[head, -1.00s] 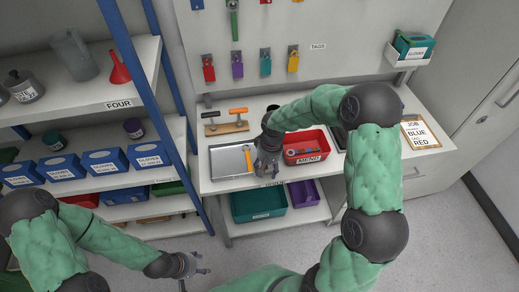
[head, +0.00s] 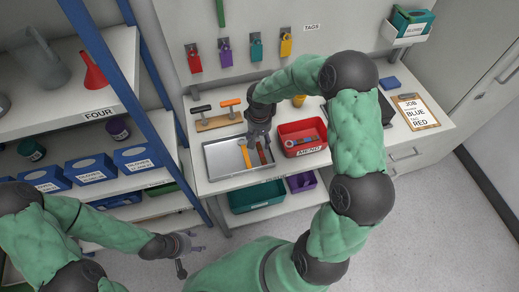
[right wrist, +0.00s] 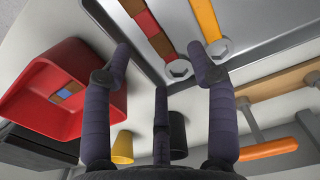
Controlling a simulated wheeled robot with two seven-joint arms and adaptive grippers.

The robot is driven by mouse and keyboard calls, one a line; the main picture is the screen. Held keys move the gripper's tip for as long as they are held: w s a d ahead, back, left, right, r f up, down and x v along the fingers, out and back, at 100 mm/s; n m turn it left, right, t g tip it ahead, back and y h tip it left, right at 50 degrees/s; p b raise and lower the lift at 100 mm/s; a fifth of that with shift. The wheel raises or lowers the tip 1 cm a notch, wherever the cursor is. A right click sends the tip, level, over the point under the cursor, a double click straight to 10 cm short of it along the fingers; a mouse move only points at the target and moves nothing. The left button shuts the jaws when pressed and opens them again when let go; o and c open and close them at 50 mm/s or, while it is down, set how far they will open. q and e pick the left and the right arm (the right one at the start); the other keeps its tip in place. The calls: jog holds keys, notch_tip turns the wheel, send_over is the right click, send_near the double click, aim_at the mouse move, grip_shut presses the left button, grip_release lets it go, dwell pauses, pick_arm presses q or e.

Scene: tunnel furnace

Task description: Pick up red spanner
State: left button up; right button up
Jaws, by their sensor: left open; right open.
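The red spanner (head: 262,154) lies on the shallow metal tray (head: 212,175), partly hidden by my right gripper. The right wrist view shows its red and brown handle (right wrist: 148,25) and metal ring end. A yellow spanner (head: 245,153) lies beside it, also in the right wrist view (right wrist: 206,20). My right gripper (head: 261,138) is open above the tray's right part. In the right wrist view its spread fingers (right wrist: 160,52) lie on either side of the red spanner's ring end, holding nothing. My left gripper (head: 190,246) is open and empty, low in front of the shelves.
A red bin (head: 305,150) labelled MEND, with tools inside, stands right of the tray. A wooden rack (head: 219,122) with black- and orange-handled tools stands behind it. A clipboard (head: 415,112) lies at the bench's right. Blue shelf posts (head: 125,95) rise at the left.

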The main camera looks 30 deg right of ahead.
aim_at(262, 149)
jog(key=shift+s+f, duration=0.2)
jog(key=shift+f, duration=0.3)
jog(key=f, duration=0.4)
jog(key=shift+s+d+b, duration=0.15)
jog(key=shift+d+b, duration=0.1)
jog(key=shift+b, duration=0.15)
grip_shut()
